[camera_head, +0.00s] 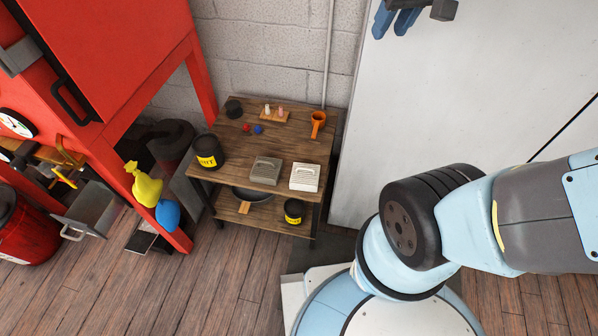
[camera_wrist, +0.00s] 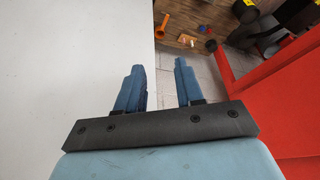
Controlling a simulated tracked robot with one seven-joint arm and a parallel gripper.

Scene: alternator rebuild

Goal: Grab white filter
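The white filter (camera_head: 305,177) is a pale ribbed block lying on the right front of the top of a small wooden table (camera_head: 284,145). A similar grey-beige ribbed block (camera_head: 266,170) lies just left of it. My gripper (camera_wrist: 159,72) is open with nothing between its blue fingers, raised in front of the white panel and well away from the filter. In the head view its blue fingertips show at the top edge. The filter is not visible in the wrist view.
A red cabinet frame (camera_head: 125,60) stands left. A white panel (camera_head: 440,100) stands right.

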